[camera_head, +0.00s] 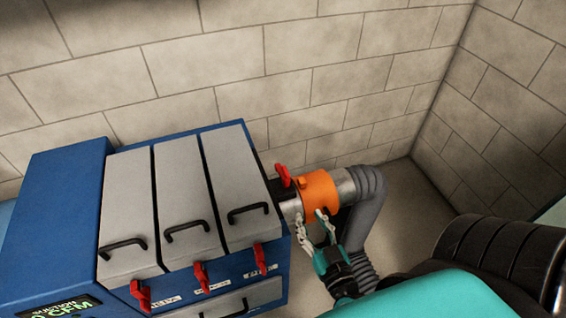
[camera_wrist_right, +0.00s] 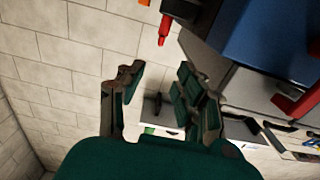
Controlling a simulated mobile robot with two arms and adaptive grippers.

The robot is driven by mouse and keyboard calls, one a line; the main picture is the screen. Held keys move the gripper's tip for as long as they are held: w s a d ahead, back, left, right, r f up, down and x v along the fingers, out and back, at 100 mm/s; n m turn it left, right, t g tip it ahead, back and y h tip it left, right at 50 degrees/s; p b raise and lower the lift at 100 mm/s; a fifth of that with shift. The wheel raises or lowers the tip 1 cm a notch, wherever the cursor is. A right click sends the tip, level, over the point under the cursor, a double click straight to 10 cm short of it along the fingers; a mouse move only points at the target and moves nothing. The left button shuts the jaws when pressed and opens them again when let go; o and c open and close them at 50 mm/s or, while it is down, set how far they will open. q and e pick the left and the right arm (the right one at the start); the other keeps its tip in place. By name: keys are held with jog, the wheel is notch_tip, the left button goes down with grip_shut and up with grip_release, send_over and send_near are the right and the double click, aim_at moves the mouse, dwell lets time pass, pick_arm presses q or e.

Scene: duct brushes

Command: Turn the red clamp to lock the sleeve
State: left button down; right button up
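The orange sleeve (camera_head: 321,191) sits around the pipe joint at the right side of the blue machine. The red clamp (camera_head: 284,175) stands up at the sleeve's left end, beside the machine. My right gripper (camera_head: 312,217) is just below and in front of the sleeve, with its fingers apart. In the right wrist view my right gripper (camera_wrist_right: 160,72) is open with nothing between its fingers. A red lever (camera_wrist_right: 163,30) hangs beyond the fingers there, and a bit of orange shows at the top edge. I cannot tell whether a finger touches the sleeve. My left gripper is not in view.
The blue machine (camera_head: 57,206) has grey panels with black handles and several red levers (camera_head: 201,277) along its front. A grey ribbed hose (camera_head: 369,208) bends down from the sleeve, close to my right gripper. Block walls (camera_head: 335,75) stand behind and at right.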

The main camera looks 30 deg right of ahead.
aim_at(289, 177)
jog(key=p+x, duration=0.1)
jog(key=x, duration=1.6)
jog(key=shift+w+r, duration=0.1)
jog(key=shift+a, duration=0.1)
grip_shut()
